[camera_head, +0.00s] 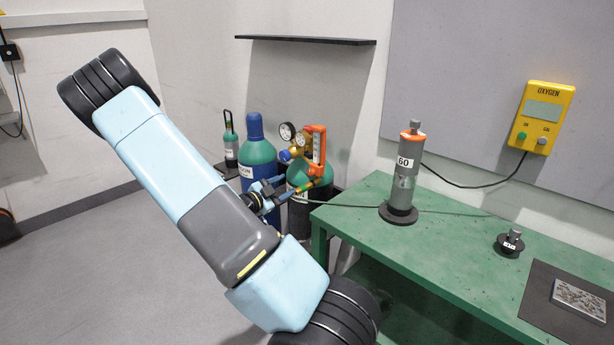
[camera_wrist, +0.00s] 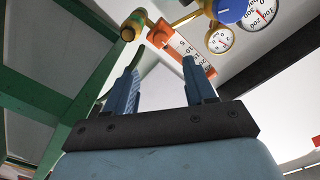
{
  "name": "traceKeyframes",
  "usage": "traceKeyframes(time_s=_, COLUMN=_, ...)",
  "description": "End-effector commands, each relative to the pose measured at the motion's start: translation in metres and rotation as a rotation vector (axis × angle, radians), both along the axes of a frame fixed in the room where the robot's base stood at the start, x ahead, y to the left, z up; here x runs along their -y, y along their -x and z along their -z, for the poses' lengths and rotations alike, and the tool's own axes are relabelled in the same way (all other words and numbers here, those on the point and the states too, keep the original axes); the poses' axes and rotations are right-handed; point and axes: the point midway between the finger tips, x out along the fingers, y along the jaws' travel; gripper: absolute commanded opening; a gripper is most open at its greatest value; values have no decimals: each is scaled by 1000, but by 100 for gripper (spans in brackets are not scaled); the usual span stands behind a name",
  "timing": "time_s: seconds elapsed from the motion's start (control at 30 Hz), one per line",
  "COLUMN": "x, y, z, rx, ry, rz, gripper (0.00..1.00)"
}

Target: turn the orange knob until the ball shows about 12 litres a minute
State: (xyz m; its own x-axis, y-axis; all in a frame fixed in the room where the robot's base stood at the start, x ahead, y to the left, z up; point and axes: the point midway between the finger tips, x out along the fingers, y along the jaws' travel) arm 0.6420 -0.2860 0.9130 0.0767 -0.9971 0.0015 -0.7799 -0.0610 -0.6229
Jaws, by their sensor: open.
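The orange flowmeter (camera_head: 318,147) with a pale scale stands on the regulator at the green-topped cylinder. It also shows in the wrist view (camera_wrist: 180,46), slanting beyond my fingers. An orange part juts from its lower end (camera_head: 316,170) in the head view; I cannot tell for sure that this is the knob. The ball and its reading are too small to make out. My gripper (camera_head: 277,190) is open and empty, just left of and below the flowmeter in the head view. In the wrist view its two blue fingers (camera_wrist: 162,68) stand apart, with the flowmeter's lower part seen between and beyond them.
The regulator has a blue knob (camera_wrist: 230,10) and gauges (camera_wrist: 220,40) close by. A blue cylinder (camera_head: 255,150) stands left of the green-topped one (camera_head: 300,220). The green bench (camera_head: 450,240) is to the right, bearing a grey cylindrical device (camera_head: 404,175). A yellow oxygen monitor (camera_head: 541,117) hangs behind.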

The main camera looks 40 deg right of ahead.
Motion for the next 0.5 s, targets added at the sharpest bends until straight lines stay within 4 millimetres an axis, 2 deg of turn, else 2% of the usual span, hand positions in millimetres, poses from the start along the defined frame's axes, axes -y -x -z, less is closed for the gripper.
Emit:
traceKeyframes(time_s=0.1, x=22, y=0, z=0, rx=-1, ry=1, rz=3, gripper=54)
traceKeyframes(time_s=0.5, x=90, y=-6, z=0, rx=-1, ry=-1, rz=2, gripper=54)
